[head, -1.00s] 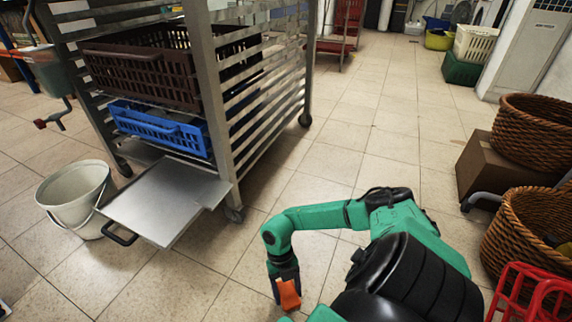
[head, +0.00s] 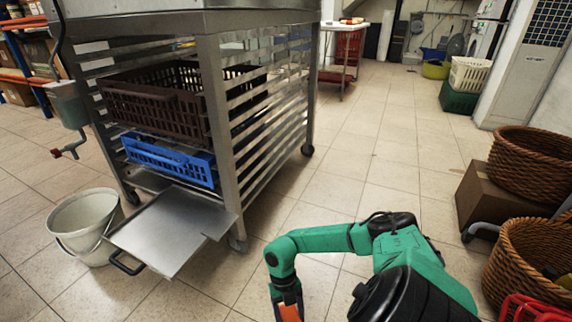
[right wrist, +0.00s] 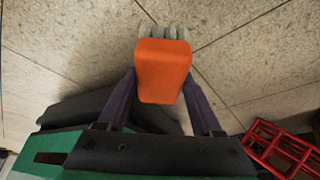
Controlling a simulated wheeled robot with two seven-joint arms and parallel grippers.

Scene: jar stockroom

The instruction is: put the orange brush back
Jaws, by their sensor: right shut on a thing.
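The orange brush (right wrist: 163,70) is in my right gripper (right wrist: 163,90), between its two dark fingers in the right wrist view. Pale grey bristles show at its far end. In the head view the brush (head: 290,313) shows only in part at the bottom edge, below my right gripper (head: 286,298), over the floor. My left gripper is not in view.
A metal rack (head: 222,130) holds a brown crate (head: 155,107) and a blue crate (head: 170,160), with a metal tray (head: 172,232) sticking out low. A white bucket (head: 82,222) stands beside it. Wicker baskets (head: 535,165), a cardboard box (head: 490,200) and a red crate (right wrist: 280,150) are at right. The middle floor is clear.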

